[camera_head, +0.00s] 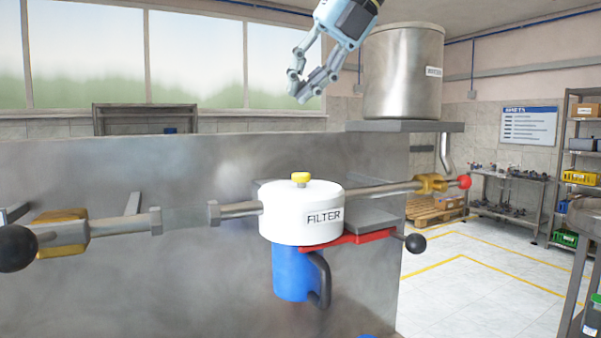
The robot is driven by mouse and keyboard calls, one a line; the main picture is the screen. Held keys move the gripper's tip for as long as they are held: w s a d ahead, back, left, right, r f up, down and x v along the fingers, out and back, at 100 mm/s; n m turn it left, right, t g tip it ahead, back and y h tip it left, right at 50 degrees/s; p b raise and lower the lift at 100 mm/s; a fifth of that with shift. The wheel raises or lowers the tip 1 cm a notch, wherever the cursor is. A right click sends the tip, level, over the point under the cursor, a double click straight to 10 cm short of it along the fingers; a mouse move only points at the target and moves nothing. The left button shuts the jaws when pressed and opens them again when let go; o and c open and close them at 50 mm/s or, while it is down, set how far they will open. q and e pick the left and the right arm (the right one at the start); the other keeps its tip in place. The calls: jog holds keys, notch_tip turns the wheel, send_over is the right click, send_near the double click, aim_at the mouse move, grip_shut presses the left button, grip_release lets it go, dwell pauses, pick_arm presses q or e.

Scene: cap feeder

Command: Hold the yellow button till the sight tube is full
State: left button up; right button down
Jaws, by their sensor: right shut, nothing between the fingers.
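The yellow button (300,178) sits on top of the white cap marked FILTER (290,218). A short see-through section of pipe (185,217), seemingly the sight tube, lies between two hex fittings left of the cap. It looks grey and clear; I cannot make out any liquid in it. My right gripper (299,91) hangs at the top centre, well above the button and apart from it. It is shut and empty, with its fingers pointing down and left. My left gripper is not in view.
A blue filter bowl (291,275) hangs under the cap, beside a red lever (345,241) with a black knob (415,243). Yellow valves sit on the pipe at left (62,232) and right (431,184). A steel tank (402,75) stands on a shelf. Space above the button is clear.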

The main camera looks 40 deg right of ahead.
jog(key=b, duration=0.7)
send_over(301, 178)
jog(key=w+d, duration=0.2)
jog(key=f, duration=0.8)
jog(key=shift+s+a+f, duration=0.1)
jog(key=shift+s+f, duration=0.1)
jog(key=shift+s, duration=0.05)
jog(key=shift+f+b, duration=0.3)
jog(key=shift+b, duration=0.2)
jog(key=shift+r, duration=0.1)
jog(key=shift+f+b, duration=0.45)
jog(key=shift+b, duration=0.1)
